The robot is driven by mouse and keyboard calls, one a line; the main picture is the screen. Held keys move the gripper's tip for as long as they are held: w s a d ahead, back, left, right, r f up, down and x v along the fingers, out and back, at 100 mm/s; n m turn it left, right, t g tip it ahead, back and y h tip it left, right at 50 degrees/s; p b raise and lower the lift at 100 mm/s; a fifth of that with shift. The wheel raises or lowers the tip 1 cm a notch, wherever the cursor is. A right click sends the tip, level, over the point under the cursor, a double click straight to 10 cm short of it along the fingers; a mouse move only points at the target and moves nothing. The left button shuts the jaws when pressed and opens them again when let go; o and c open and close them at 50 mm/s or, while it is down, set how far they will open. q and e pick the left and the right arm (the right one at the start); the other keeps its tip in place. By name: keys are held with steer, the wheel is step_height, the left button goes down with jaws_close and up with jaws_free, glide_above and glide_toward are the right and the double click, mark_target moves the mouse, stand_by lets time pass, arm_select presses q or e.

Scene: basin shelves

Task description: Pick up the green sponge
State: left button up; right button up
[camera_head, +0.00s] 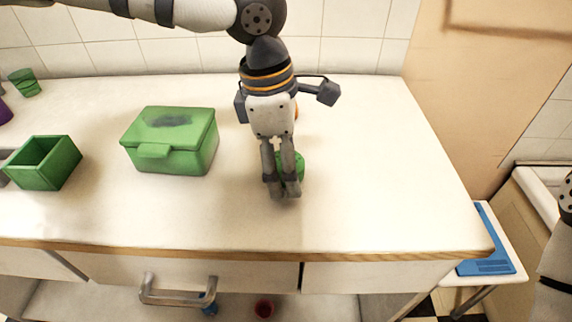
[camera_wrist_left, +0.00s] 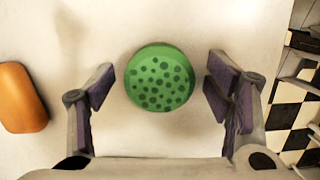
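The green sponge (camera_wrist_left: 159,78) is round with dark green spots and lies on the white counter. In the left wrist view it sits between the two fingers of my left gripper (camera_wrist_left: 160,88), with a gap on each side. In the head view the left gripper (camera_head: 283,190) points down over the counter and hides most of the sponge; a green edge of the sponge (camera_head: 300,160) shows beside the fingers. The left gripper is open and empty. My right gripper is not in view; only part of the right arm shows at the right edge of the head view.
A green lidded box (camera_head: 190,152) and an open green container (camera_head: 45,165) stand left on the counter (camera_head: 380,180). An orange object (camera_wrist_left: 22,98) lies near the gripper. The counter's right side is clear. A blue item (camera_head: 488,245) lies on a lower surface at right.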

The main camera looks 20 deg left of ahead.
arm_select(q)
steer(key=c, duration=0.9)
steer(key=shift+o, duration=0.2)
steer(key=shift+r, duration=0.25)
step_height(320, 180, up, 3)
steer(key=shift+f, duration=0.1)
steer(key=s+a+r+p, duration=0.2)
steer(key=s+r, duration=0.7)
steer(key=s, duration=0.4)
steer(key=shift+s+a+r, duration=0.25)
steer(key=shift+s+r, duration=0.15)
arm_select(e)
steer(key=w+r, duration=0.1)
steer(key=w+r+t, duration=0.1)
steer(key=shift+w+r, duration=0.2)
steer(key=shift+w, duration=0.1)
